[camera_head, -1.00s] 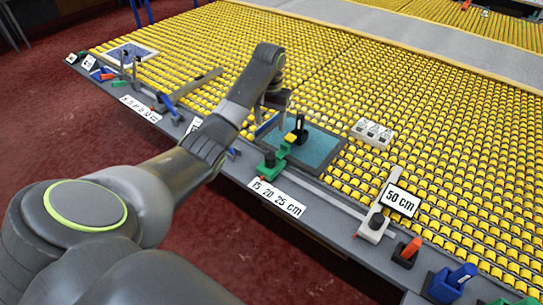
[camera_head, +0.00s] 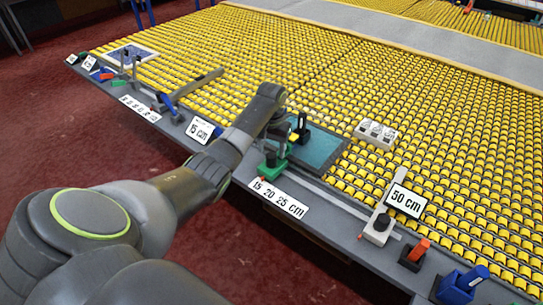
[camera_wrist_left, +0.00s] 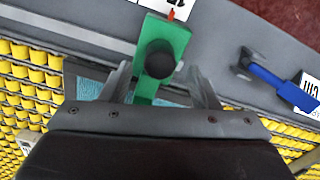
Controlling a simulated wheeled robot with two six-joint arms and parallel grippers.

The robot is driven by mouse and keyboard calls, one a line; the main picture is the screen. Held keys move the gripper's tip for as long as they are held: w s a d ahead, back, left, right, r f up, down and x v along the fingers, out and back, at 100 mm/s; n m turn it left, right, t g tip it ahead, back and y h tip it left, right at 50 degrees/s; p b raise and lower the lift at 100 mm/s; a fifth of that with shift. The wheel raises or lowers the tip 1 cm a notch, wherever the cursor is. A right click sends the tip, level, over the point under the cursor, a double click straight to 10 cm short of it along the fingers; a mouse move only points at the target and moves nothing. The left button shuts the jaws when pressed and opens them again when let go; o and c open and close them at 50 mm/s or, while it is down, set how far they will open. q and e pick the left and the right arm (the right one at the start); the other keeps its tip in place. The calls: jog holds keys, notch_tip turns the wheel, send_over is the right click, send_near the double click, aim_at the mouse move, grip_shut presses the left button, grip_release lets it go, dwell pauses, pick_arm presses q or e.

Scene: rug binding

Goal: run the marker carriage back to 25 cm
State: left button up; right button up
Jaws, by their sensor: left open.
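The marker carriage is a green block (camera_head: 270,165) with a black round knob (camera_wrist_left: 158,60). It sits on the rail behind the white "15 20 25 cm" label (camera_head: 278,198), close to the label's left end. In the wrist view a small red pointer (camera_wrist_left: 171,15) sticks out of the green block (camera_wrist_left: 173,40) toward the label's edge. My left gripper (camera_head: 274,146) is low over the carriage. In the wrist view its open fingers (camera_wrist_left: 160,76) stand on either side of the green block and knob, with gaps visible. Contact is not clear. My right gripper is out of view.
A teal panel (camera_head: 318,150) with a black upright handle (camera_head: 302,128) lies just behind the carriage. A white slider (camera_head: 379,229) with a "50 cm" sign (camera_head: 405,200) stands to the right. A blue-handled tool (camera_wrist_left: 280,88) and "15 cm" sign (camera_head: 200,130) are to the left.

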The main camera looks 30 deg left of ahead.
aim_at(272, 155)
pick_arm(q)
jog(key=shift+f, duration=1.95)
grip_shut()
